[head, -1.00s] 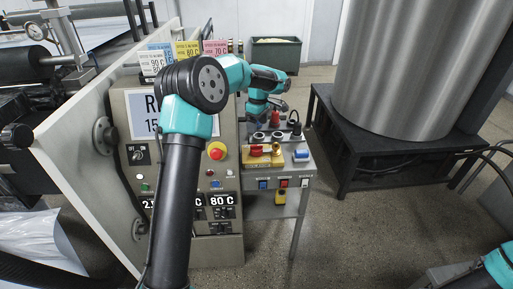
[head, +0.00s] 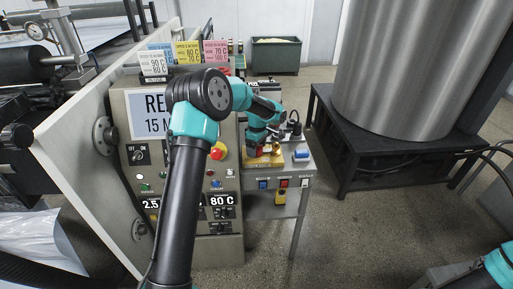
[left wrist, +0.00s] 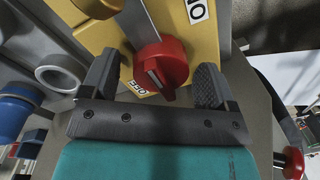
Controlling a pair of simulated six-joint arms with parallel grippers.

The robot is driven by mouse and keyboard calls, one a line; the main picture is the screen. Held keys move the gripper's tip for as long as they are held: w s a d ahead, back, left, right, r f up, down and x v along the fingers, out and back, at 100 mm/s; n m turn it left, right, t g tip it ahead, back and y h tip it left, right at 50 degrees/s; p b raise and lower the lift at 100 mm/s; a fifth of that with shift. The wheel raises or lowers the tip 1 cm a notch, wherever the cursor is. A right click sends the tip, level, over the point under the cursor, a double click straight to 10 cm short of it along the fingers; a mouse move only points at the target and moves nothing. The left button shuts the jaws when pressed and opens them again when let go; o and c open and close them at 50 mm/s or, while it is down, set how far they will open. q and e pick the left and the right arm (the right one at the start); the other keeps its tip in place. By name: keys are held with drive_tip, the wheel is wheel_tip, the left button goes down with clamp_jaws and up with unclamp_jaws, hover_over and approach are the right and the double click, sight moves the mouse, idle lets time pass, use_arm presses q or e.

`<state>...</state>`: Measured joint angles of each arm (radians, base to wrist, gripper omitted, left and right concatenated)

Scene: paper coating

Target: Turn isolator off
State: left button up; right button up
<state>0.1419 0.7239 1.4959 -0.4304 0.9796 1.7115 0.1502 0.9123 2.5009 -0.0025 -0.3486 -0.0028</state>
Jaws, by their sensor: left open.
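The isolator is a yellow plate (head: 264,163) on the small grey side table in the head view, partly covered by my left gripper (head: 266,150). In the left wrist view its red rotary knob (left wrist: 172,60) stands out from the yellow plate (left wrist: 108,35). An OFF label (left wrist: 137,89) lies by the knob's near side and an ON label (left wrist: 197,10) is farther up. My left gripper (left wrist: 158,84) is open, with one finger on each side of the knob. I cannot tell whether the fingers touch it. My right gripper is out of view.
The control panel (head: 146,185) with a red emergency button (head: 218,151) stands left, partly behind my left arm. A large metal drum (head: 405,75) on a black stand is at right. Floor between is clear.

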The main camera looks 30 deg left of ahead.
use_arm(q)
drive_tip(key=c, duration=1.3)
drive_tip(key=shift+a, duration=0.1)
